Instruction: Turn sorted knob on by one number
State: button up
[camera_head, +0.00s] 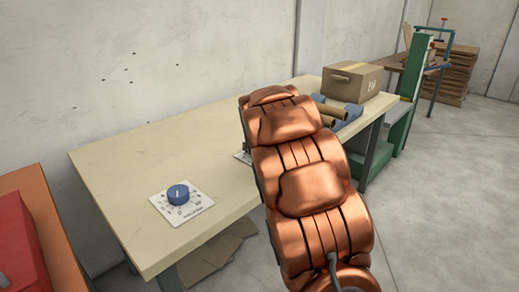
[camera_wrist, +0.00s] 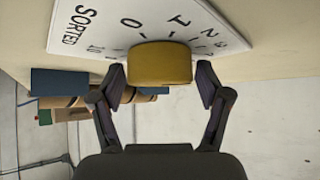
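In the wrist view the yellow sorted knob (camera_wrist: 160,64) sits on a white dial plate (camera_wrist: 100,30) marked "SORTED", with numbers including 0, 1, 2 and 10 around it. The knob's pointer mark is not visible, so its setting cannot be told. My gripper (camera_wrist: 160,86) is open, with one finger on each side of the knob. The left finger is close to the knob and the right one has a small gap; contact cannot be told. In the head view my copper arm hides the knob; only an edge of its plate (camera_head: 243,157) shows.
A blue knob (camera_head: 179,194) on another white plate (camera_head: 198,212) is on the table (camera_head: 130,165) at front left. A cardboard box (camera_head: 351,82) and brown and blue rolls (camera_head: 330,109) are at the table's far end. A red-orange unit (camera_head: 30,225) stands at left.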

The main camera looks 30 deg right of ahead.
jog(key=shift+o, duration=0.3)
jog(key=v, duration=1.2)
jog(key=shift+a, duration=0.1)
dwell(0.5)
jog(key=s+a+f+n+g+y, duration=0.15)
jog(key=s+a+f, duration=0.25)
jog(key=s+a, duration=0.4)
jog(key=s+a+f+n+g+y, duration=0.1)
jog(key=s+a+f+g+y, duration=0.15)
jog(key=s+a+f, duration=0.5)
jog(key=s+a+f+n+g, duration=0.1)
jog(key=s+a+n+g, duration=0.2)
jog(key=s, duration=0.9)
jog(key=s+a+f+n+g, duration=0.1)
jog(key=s+a+g, duration=0.3)
jog(key=s, duration=0.9)
notch_tip(320, 180, up, 26)
jog(key=t+p, duration=0.1)
jog(key=p, duration=2.3)
jog(key=shift+a+t+y+p, duration=0.3)
jog(key=shift+a+y+p, duration=0.1)
jog(key=shift+a, duration=0.1)
jog(key=shift+s+r, duration=0.1)
